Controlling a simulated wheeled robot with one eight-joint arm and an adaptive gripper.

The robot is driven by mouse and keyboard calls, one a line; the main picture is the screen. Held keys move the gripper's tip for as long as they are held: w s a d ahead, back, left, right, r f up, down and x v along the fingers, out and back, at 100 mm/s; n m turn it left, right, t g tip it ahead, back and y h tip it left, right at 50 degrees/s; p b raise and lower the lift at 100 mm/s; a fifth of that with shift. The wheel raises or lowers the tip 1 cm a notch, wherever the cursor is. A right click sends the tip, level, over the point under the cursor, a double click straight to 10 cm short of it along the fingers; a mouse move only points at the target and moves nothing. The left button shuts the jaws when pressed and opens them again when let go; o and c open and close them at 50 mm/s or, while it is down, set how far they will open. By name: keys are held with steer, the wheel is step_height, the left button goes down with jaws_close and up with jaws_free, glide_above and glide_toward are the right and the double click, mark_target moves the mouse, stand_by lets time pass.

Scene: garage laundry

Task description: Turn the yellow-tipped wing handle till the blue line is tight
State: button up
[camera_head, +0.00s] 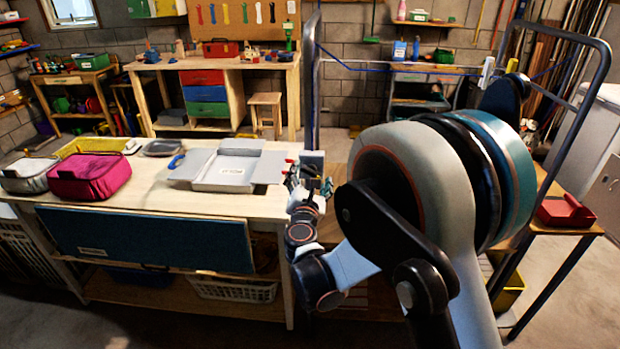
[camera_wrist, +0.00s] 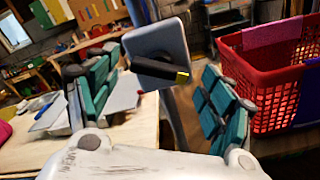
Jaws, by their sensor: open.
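The wing handle (camera_wrist: 160,74) is a dark bar with a yellow tip, on the face of a grey-blue box (camera_wrist: 155,42) in the wrist view. In the head view that box (camera_head: 312,163) sits on a dark metal post at the table's right end. The blue line (camera_head: 400,70) runs from this post to the right-hand frame and sags. My gripper (camera_wrist: 158,105) is open, with teal-padded fingers to the left and right of the handle and apart from it. In the head view my gripper (camera_head: 310,190) is close to the box, and the handle is not discernible there.
A wooden table (camera_head: 140,205) holds an open grey case (camera_head: 225,172), a magenta bag (camera_head: 90,178) and a grey bag. A red basket (camera_wrist: 290,75) with cloth stands right of my gripper in the wrist view. A white peg (camera_head: 487,72) hangs on the line.

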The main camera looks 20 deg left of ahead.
steer(key=shift+w+a, duration=0.2)
steer(key=shift+w, duration=0.45)
steer(key=c, duration=1.1)
steer(key=shift+o, duration=0.2)
